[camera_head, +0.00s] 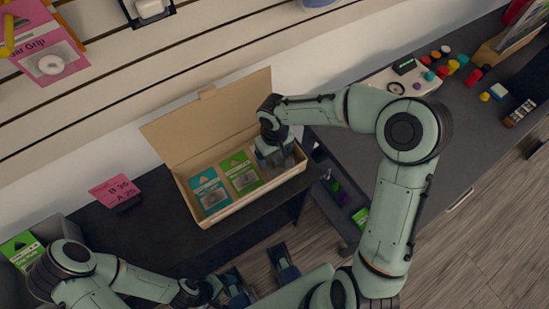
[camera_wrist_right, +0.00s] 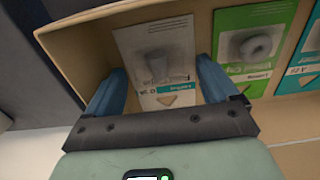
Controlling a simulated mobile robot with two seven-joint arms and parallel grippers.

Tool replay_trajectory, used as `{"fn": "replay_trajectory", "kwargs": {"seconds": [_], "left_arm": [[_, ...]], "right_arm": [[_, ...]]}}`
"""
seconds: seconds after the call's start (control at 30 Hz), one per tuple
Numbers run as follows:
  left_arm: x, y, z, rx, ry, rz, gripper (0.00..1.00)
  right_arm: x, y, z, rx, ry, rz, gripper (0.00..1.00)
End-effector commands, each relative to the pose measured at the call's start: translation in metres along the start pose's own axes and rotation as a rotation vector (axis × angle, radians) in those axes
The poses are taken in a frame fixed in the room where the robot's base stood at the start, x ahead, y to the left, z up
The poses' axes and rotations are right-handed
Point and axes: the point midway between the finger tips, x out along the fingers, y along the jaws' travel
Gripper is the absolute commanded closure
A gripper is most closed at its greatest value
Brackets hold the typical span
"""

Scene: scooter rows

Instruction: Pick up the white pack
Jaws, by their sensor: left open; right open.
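The white pack (camera_wrist_right: 158,52) stands in the open cardboard box (camera_head: 235,212), at the box's right end in the head view, where my right gripper mostly hides it. It has a grey picture and a teal label strip. My right gripper (camera_head: 277,158) is over that end of the box. In the right wrist view its blue fingers (camera_wrist_right: 158,92) are open, one on each side of the pack's near part. I cannot tell whether they touch it. My left gripper (camera_head: 260,277) is open and empty at the bottom of the head view, in front of the dark table.
A green pack (camera_head: 240,172) and a teal pack (camera_head: 208,190) stand beside the white pack in the box. The box lid (camera_head: 205,115) is raised behind. A pink sign (camera_head: 114,190) stands to the left. Small coloured items (camera_head: 455,65) lie on the right counter.

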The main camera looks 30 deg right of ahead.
Motion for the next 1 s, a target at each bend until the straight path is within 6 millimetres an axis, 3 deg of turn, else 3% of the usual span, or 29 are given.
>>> {"fn": "replay_trajectory", "kwargs": {"seconds": [0.1,0.27,0.3,0.73,0.87,1.0], "left_arm": [[0.000,0.000,0.000,0.000,0.000,0.000,0.14],[0.000,0.000,0.000,0.000,0.000,0.000,0.14],[0.000,0.000,0.000,0.000,0.000,0.000,0.14],[-0.002,0.000,0.001,0.000,-0.002,0.000,0.14],[-0.004,0.001,0.002,0.000,-0.006,-0.001,0.14],[-0.008,0.002,0.004,-0.001,-0.012,-0.002,0.14]], "right_arm": [[-0.001,0.000,0.000,0.000,0.000,0.000,0.16],[-0.001,0.000,0.000,0.000,0.000,0.000,0.68],[-0.001,0.000,0.000,0.000,0.000,0.000,0.74],[-0.010,0.000,-0.001,0.000,0.001,0.001,0.74],[-0.028,0.000,-0.001,0.000,0.004,0.002,0.74],[-0.059,0.000,-0.002,0.001,0.008,0.002,0.74]]}}
